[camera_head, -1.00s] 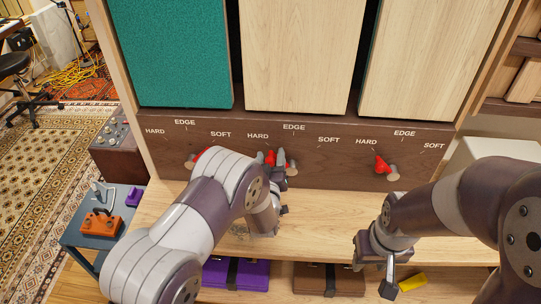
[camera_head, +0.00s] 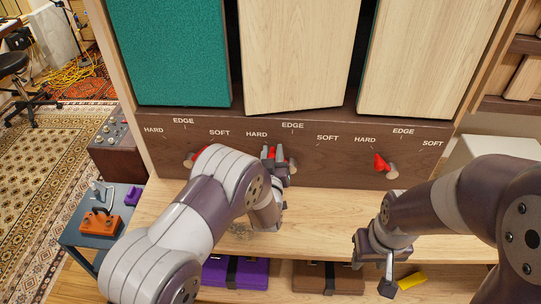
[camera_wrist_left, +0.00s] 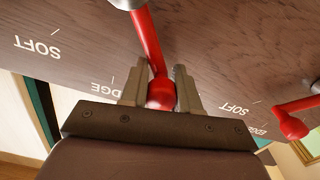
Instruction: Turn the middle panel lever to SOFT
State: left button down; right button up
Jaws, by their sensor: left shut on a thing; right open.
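The middle red lever (camera_head: 279,151) is on the dark wood strip under the middle panel (camera_head: 300,60). My left gripper (camera_head: 277,162) is shut on its knob end. In the left wrist view the lever (camera_wrist_left: 147,40) runs from its pivot down between the gripper's fingers (camera_wrist_left: 160,88), and its tip lies near the EDGE mark, on the side away from SOFT (camera_wrist_left: 40,48). The middle SOFT label (camera_head: 328,138) is right of the lever in the head view. The middle panel is slightly turned. My right gripper (camera_head: 388,278) is open and empty over the lower shelf.
The right lever (camera_head: 381,163) points up-left. The left lever (camera_head: 197,156) is partly hidden by my left arm. A wooden ledge (camera_head: 330,205) runs below the strip. Purple (camera_head: 237,273) and brown cases (camera_head: 327,278) and a yellow object (camera_head: 412,281) lie lower.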

pick_arm(q)
jog(key=d+m, duration=0.1)
jog(key=m, duration=0.1)
jog(key=d+r+m, duration=0.1)
jog(key=m, duration=0.1)
jog(key=shift+s+d+b, duration=0.1)
jog(key=shift+d+b, duration=0.2)
jog(key=shift+d, duration=0.1)
jog(key=d+m, duration=0.1)
jog(key=m, duration=0.1)
jog(key=d+m, duration=0.1)
jog(key=m, duration=0.1)
jog(key=shift+d+r, duration=0.1)
jog(key=shift+d, duration=0.25)
jog(key=d+m, duration=0.1)
jog(key=m, duration=0.1)
jog(key=d+m, duration=0.2)
jog(key=shift+s+f+m+b, duration=0.1)
jog(key=shift+f+m+b, duration=0.2)
jog(key=shift+f+b, duration=0.1)
jog(key=d+m, duration=0.1)
jog(key=d+f+m, duration=0.1)
jog(key=m, duration=0.1)
jog(key=shift+d+f, duration=0.1)
jog(key=shift+f, duration=0.05)
jog(key=shift+d+f+m, duration=0.15)
jog(key=shift+f+m, duration=0.05)
jog(key=shift+m, duration=0.4)
